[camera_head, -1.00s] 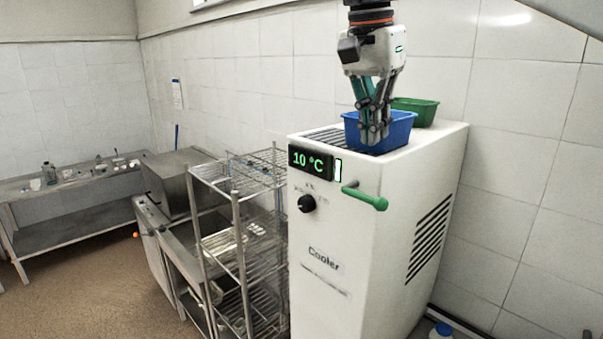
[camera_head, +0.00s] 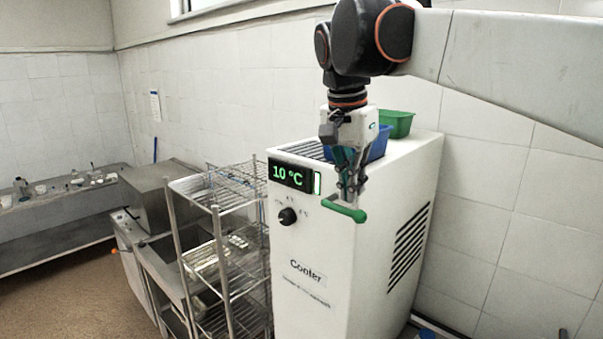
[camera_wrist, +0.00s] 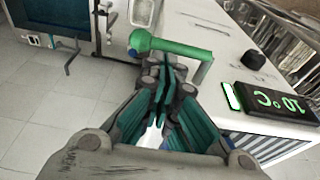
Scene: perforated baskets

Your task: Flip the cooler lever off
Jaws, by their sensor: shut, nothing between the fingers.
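The white cooler (camera_head: 330,260) stands against the wall with its front facing me. Its green lever (camera_head: 342,211) sticks out from the upper front, below and right of the display (camera_head: 290,175), which reads 10 °C. My gripper (camera_head: 350,196) points down, shut and empty, with its fingertips just above or at the lever in the head view; contact is unclear. In the wrist view the lever (camera_wrist: 185,48) with its round knob end lies just beyond my fingertips (camera_wrist: 167,72). My fingers hide part of the lever's far end in the head view.
A blue basket (camera_head: 376,146) and a green basket (camera_head: 398,122) sit on top of the cooler, close behind my gripper. A black knob (camera_head: 287,216) is on the cooler front. A wire rack (camera_head: 222,240) stands left. Floor at the lower left is clear.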

